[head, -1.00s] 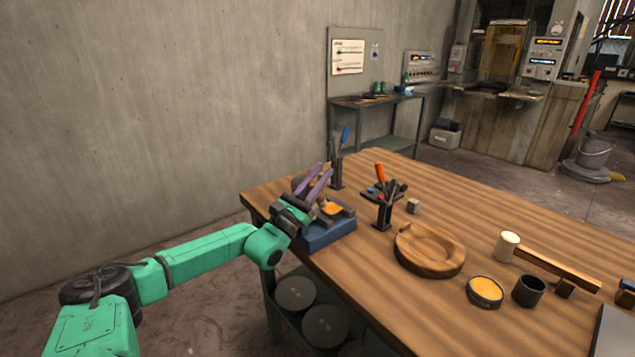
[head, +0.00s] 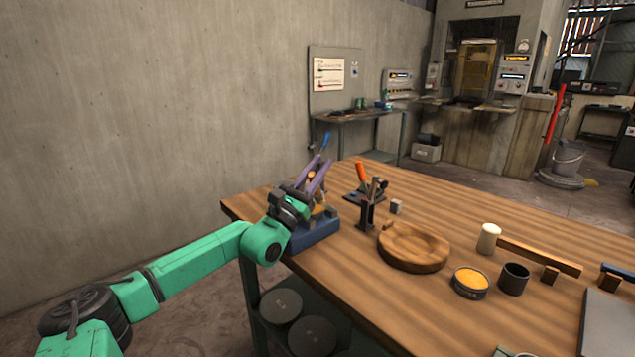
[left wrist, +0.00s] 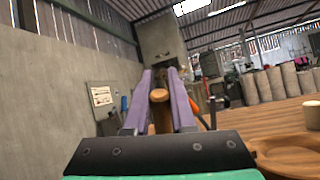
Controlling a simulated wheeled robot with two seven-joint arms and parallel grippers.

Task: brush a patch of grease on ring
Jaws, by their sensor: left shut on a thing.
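My left gripper (head: 315,180), with purple fingers, is above the blue block (head: 318,234) at the table's left corner. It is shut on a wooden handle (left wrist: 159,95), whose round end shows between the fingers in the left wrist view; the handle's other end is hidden. A round tin of yellow grease (head: 470,280) stands toward the front right. A round wooden dish with a raised rim (head: 413,262) lies mid-table, clear of the gripper. I cannot make out a separate ring. My right gripper is not in view.
A dark tool holder (head: 367,214) with upright tools stands between the gripper and the dish. A dark cup (head: 513,279) is beside the tin, with a white-headed mallet (head: 489,238) behind.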

